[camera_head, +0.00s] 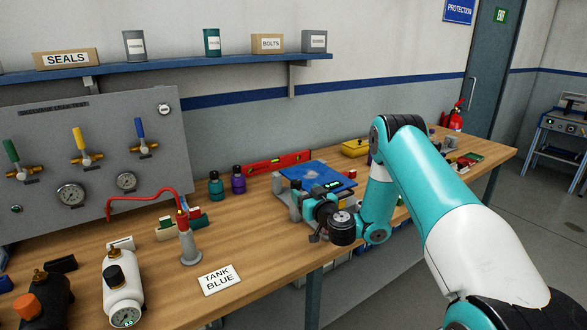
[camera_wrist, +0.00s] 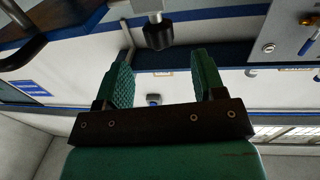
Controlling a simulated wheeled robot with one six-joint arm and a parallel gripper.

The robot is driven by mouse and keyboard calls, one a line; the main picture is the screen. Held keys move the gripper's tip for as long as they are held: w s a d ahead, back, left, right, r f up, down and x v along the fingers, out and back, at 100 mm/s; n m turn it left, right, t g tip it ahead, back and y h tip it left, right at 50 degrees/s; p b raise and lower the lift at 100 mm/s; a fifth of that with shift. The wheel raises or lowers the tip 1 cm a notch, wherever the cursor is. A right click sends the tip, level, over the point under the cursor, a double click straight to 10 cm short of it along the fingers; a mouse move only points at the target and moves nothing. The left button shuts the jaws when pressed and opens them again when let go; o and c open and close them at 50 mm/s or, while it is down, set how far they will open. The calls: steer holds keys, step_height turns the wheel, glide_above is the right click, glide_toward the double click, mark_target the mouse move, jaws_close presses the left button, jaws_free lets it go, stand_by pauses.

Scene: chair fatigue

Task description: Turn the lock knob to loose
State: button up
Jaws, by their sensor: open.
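A black knob (camera_wrist: 157,34) on a pale metal shaft shows at the top of the wrist view; I take it to be the lock knob. My gripper (camera_wrist: 163,62) is open, with its two green ridged fingers apart. The knob is ahead of the fingertips, roughly in line with the gap, and nothing is between the pads. In the head view my gripper (camera_head: 316,207) is beside a stand with a blue plate (camera_head: 318,174). The knob cannot be told apart from my wrist there. Its lock setting is not readable.
The wooden bench (camera_head: 255,238) has a gauge panel (camera_head: 85,158) at left, a white cylinder (camera_head: 123,290) and a "TANK BLUE" card (camera_head: 220,280). The bench front right of the card is clear.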

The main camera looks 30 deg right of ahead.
mark_target(293, 181)
steer(key=w+p, duration=0.1)
steer(key=w, duration=0.1)
steer(key=w+p, duration=0.4)
steer(key=shift+w+d+r, duration=0.15)
steer(key=shift+w+d, duration=0.1)
steer(key=shift+w, duration=0.1)
steer(key=shift+w+d+p, duration=0.15)
steer(key=shift+w+p, duration=0.3)
steer(key=shift+w, duration=0.55)
steer(key=shift+f, duration=0.2)
steer(key=c, duration=0.9)
